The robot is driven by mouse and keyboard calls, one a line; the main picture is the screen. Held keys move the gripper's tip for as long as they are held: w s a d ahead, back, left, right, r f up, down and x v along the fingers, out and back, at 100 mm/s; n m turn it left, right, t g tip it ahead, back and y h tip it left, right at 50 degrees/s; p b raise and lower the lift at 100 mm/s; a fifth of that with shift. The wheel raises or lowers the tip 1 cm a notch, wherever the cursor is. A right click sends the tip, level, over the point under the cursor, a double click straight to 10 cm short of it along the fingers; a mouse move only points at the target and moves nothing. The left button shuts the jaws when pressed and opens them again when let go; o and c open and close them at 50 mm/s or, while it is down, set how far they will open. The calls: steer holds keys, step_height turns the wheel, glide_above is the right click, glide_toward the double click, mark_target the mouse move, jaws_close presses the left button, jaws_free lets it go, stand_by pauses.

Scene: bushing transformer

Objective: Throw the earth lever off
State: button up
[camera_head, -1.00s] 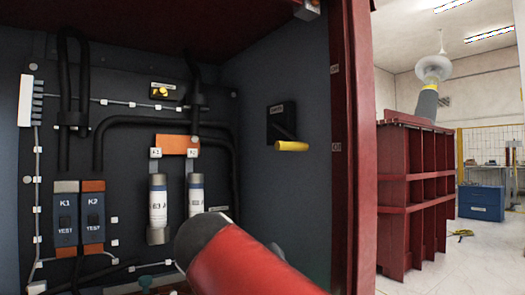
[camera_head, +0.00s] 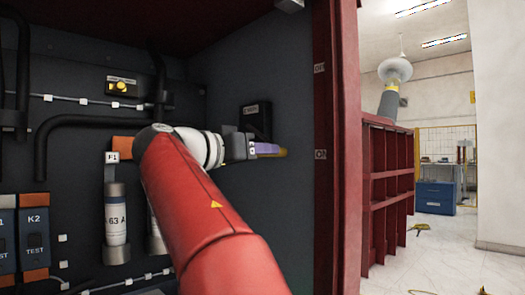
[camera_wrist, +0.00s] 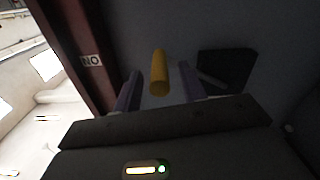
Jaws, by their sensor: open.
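The earth lever has a black plate (camera_head: 256,120) on the cabinet's right inner wall and a yellow handle (camera_head: 282,153). In the head view only the handle's end shows past my gripper (camera_head: 266,149), which hides the rest. In the wrist view the yellow handle (camera_wrist: 158,73) lies between the two purple fingers, with a gap on each side. The dark plate (camera_wrist: 226,68) is to the right there. My gripper is open and the handle is not clamped.
The red cabinet post (camera_head: 337,140) stands close to the right of my gripper. Fuse cylinders (camera_head: 116,215), black cables and an orange block (camera_head: 124,146) fill the back panel. A yellow button (camera_head: 121,86) sits above them. Open floor is outside at right.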

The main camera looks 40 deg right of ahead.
steer(key=shift+d, duration=0.75)
steer(key=shift+w, duration=0.1)
jaws_close()
